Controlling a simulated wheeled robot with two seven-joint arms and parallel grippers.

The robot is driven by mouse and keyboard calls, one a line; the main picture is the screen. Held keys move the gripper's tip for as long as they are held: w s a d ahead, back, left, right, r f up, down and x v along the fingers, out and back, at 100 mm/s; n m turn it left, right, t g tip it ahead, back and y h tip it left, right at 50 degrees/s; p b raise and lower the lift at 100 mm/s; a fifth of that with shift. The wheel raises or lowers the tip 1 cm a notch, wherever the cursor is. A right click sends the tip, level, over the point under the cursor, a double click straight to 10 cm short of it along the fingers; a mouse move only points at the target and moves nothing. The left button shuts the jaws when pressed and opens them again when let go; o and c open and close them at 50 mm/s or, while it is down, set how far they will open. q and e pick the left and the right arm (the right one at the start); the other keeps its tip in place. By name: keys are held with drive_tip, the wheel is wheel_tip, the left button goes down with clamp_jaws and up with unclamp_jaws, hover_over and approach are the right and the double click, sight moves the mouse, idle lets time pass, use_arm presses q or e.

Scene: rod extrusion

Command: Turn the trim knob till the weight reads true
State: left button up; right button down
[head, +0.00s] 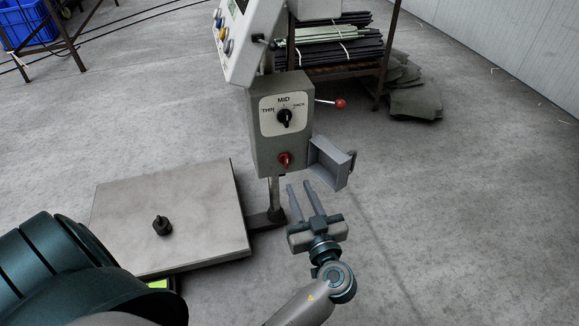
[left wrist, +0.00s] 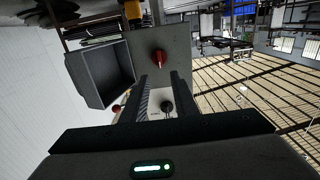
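A grey control box (head: 281,125) stands on a post. Its face has a black pointer knob (head: 285,118) marked thin, mid and thick, pointing up near mid. Below it is a red knob (head: 285,160), also in the left wrist view (left wrist: 159,60). No label tells me which is the trim knob. A dark weight (head: 162,225) stands upright on a flat scale plate (head: 210,215). My left gripper (head: 300,185) is open and empty, just below the red knob. In the left wrist view the black knob (left wrist: 167,107) shows between the fingers. My right gripper is not in view.
A grey open tray (head: 331,162) sticks out right of the box, near my left gripper. A lever with a red ball (head: 341,103) juts out above it. A console (head: 243,45) is cut off at the top; its reading is unreadable.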

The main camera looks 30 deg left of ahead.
sight(287, 161)
use_arm(q)
drive_tip(key=x, duration=0.9)
drive_tip(key=shift+w+a+b, duration=0.25)
drive_tip(key=shift+w+b, duration=0.05)
clamp_jaws()
